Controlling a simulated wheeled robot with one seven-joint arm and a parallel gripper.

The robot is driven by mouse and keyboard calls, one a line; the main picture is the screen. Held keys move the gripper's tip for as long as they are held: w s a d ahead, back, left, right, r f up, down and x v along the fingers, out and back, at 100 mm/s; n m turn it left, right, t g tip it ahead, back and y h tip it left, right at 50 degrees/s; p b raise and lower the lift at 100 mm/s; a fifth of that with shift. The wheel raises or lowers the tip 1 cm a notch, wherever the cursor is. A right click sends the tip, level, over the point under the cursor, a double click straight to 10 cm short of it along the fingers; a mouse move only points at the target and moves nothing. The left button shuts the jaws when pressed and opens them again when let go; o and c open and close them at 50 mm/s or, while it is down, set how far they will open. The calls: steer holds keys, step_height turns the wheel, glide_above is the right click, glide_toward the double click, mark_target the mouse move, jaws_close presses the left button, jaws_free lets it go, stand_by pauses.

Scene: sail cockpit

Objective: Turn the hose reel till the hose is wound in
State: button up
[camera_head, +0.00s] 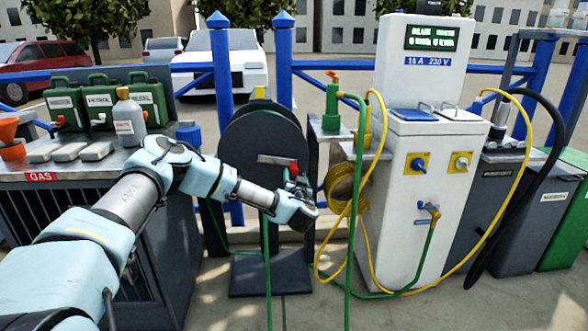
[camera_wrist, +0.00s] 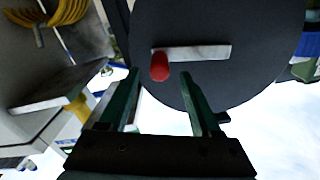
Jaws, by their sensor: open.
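The hose reel (camera_head: 252,138) is a dark round drum on a stand with a dark base plate. A light crank arm (camera_head: 275,159) on its face ends in a red knob (camera_head: 293,169). In the wrist view the drum (camera_wrist: 250,80), the crank arm (camera_wrist: 200,52) and the red knob (camera_wrist: 160,66) show clearly. My gripper (camera_head: 300,186) is in front of the reel near the knob. Its two green fingers (camera_wrist: 158,78) are apart, and the knob appears beyond and between their tips; contact is not visible. A green hose (camera_head: 266,270) hangs below the reel to the ground.
A white service pillar (camera_head: 430,160) with yellow and green hoses stands right of the reel. A yellow coil (camera_head: 341,190) hangs beside it. A bench (camera_head: 75,166) with green cans and a bottle is at the left. Blue fence posts (camera_head: 285,60) stand behind.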

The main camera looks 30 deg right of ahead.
mark_target(294, 167)
steer(key=x, duration=0.6)
steer(key=shift+w+d, duration=0.2)
steer(key=shift+w, duration=0.05)
jaws_close()
steer(key=shift+f, duration=0.1)
stand_by(1.1)
